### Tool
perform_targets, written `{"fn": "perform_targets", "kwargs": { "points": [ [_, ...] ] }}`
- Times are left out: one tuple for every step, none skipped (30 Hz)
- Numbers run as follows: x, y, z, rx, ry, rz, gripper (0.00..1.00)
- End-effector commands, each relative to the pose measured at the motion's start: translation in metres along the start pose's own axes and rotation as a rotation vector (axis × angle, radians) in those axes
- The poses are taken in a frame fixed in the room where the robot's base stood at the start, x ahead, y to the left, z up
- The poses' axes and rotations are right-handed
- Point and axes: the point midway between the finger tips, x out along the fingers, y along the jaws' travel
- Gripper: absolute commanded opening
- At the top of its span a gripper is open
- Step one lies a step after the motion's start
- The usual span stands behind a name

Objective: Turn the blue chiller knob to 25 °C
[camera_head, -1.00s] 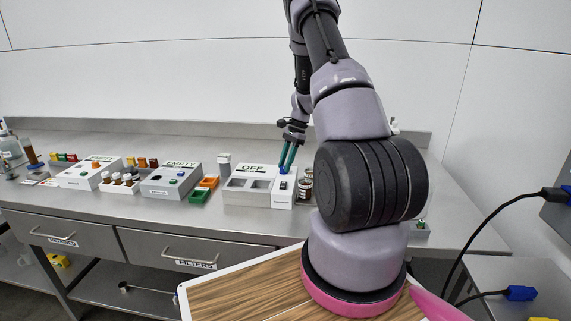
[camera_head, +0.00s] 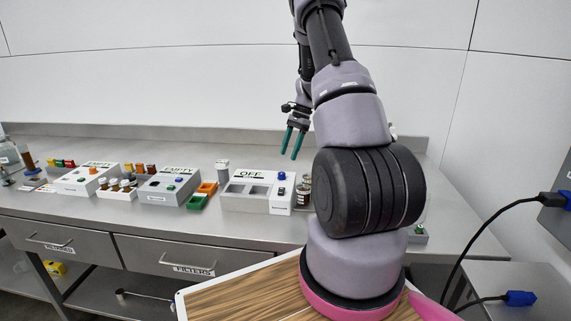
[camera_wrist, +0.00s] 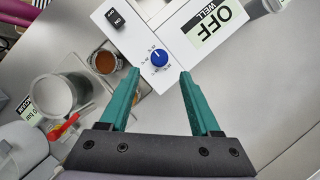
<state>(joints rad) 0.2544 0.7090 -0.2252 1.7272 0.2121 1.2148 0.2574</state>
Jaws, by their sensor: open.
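The blue chiller knob (camera_wrist: 159,57) sits on the white unit's panel (camera_wrist: 137,31), with small scale marks around it and a white pointer line on its top. The scale numbers are too small to read. In the head view the knob (camera_head: 281,176) shows as a small blue dot on the white unit's right part (camera_head: 283,199). My gripper (camera_wrist: 156,72) is open, its two teal fingers spread to either side of the knob in the wrist view. In the head view my gripper (camera_head: 292,157) hangs above and behind the knob, empty and apart from it.
A black ON/OFF switch (camera_wrist: 114,18) is near the knob. The OFF display (camera_wrist: 217,22) is on the same unit. White boxes labelled EMPTY (camera_head: 171,183) stand to the left.

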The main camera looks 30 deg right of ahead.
Motion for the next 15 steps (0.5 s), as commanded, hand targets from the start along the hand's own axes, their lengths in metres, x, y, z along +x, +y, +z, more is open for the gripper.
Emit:
{"fn": "perform_targets", "kwargs": {
  "points": [
    [-0.01,0.0,0.0,0.0,0.002,-0.003,0.64],
    [-0.015,0.0,0.0,0.001,0.001,-0.002,0.64],
    [-0.02,0.0,0.0,0.0,0.002,-0.002,0.64],
    [-0.024,0.0,0.0,0.0,0.001,-0.002,0.64],
    [-0.027,-0.001,0.0,0.0,0.001,-0.002,0.64],
    [-0.03,0.0,0.0,0.0,0.001,-0.001,0.64],
    [-0.032,0.0,0.0,0.0,0.001,-0.001,0.64],
    [-0.034,0.0,0.0,0.0,0.001,0.0,0.64],
    [-0.035,0.0,0.0,0.0,0.0,0.0,0.64],
    [-0.035,0.0,0.0,0.0,0.0,0.0,0.64],
    [-0.036,0.0,0.0,0.0,0.0,0.0,0.64],
    [-0.036,0.0,0.0,0.0,0.0,0.001,0.64],
    [-0.036,0.0,0.0,0.0,0.0,0.001,0.64],
    [-0.036,0.0,0.0,0.0,0.0,0.001,0.64],
    [-0.036,0.0,0.0,0.0,0.0,0.001,0.64]
  ]
}}
